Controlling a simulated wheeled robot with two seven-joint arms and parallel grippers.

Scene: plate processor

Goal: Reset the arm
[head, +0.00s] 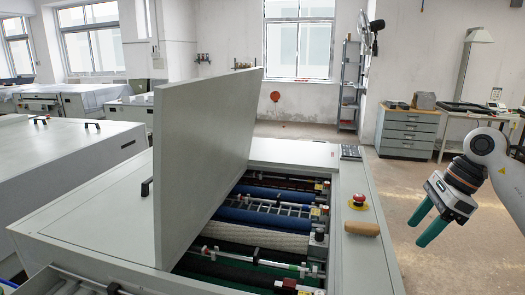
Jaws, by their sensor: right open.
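My right gripper (426,225) shows at the right of the head view, with two green fingers spread apart and nothing between them. It hangs to the right of the plate processor (355,255), apart from it, over the floor. My right arm comes in from the right edge. My left gripper is not in the head view. The processor's grey lid (205,150) stands raised and tilted. Rollers (258,217) show in the open bay beside it, and the lid hides part of the bay.
A red emergency button (359,200) and a tan oblong object (361,229) are on the processor's right side panel. A closed grey machine (70,165) stands at the left. A drawer cabinet (407,130) stands at the back right. The floor right of the processor is clear.

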